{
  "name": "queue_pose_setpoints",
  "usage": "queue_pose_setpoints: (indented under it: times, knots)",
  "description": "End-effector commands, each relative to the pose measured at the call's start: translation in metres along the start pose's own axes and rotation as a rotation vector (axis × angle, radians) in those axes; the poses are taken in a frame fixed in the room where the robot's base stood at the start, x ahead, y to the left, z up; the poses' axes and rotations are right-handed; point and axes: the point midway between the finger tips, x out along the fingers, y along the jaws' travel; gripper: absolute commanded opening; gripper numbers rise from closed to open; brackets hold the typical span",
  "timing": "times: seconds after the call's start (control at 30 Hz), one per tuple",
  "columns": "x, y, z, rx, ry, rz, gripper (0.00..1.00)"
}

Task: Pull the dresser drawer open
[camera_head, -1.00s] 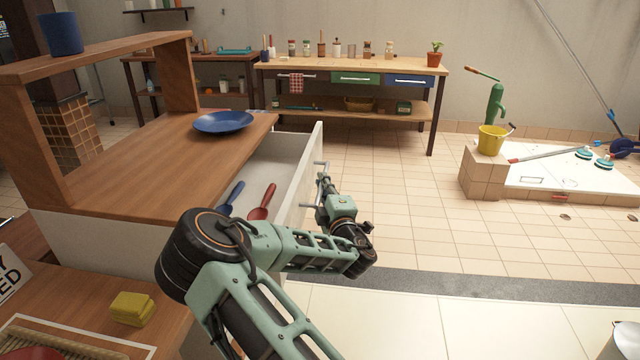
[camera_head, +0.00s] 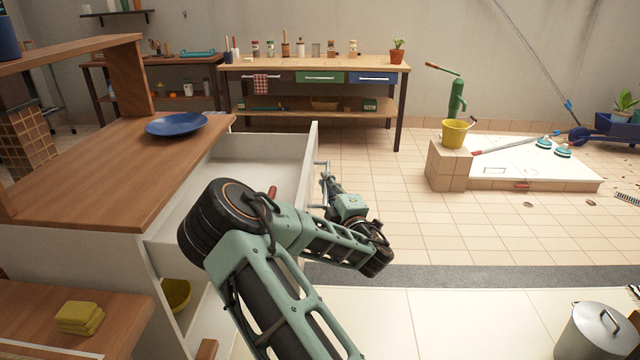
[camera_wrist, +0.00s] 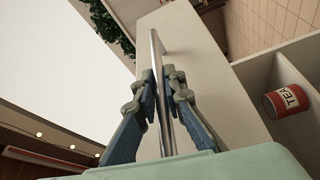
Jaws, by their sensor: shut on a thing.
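The dresser (camera_head: 130,165) stands at the left in the head view, with a brown wooden top and pale sides. Its white drawer (camera_head: 262,150) is pulled out to the right, and its inside shows. My gripper (camera_head: 323,180) is at the outer face of the drawer front. In the wrist view, my gripper (camera_wrist: 167,95) is shut on the metal bar handle (camera_wrist: 157,60), with one finger on each side of it.
A blue plate (camera_head: 176,124) lies on the dresser top. A yellow bowl (camera_head: 176,294) sits in a lower compartment. A red tea tin (camera_wrist: 285,100) shows in the wrist view. A metal pot (camera_head: 592,330) stands at the lower right.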

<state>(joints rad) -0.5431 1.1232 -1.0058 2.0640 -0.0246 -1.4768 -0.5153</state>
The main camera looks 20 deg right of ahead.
Motion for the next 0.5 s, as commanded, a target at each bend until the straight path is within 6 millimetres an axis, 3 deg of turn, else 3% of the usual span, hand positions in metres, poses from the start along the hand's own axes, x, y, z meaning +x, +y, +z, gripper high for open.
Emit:
queue_pose_setpoints:
  times: [0.43,0.47,0.5]
  knots:
    - [-0.0001,0.0007,0.0003,0.001,0.004,0.001,0.0]
    - [-0.0001,0.0007,0.0002,0.0,0.004,0.001,0.13]
    - [0.0,0.0007,0.0002,0.0,0.005,0.001,0.17]
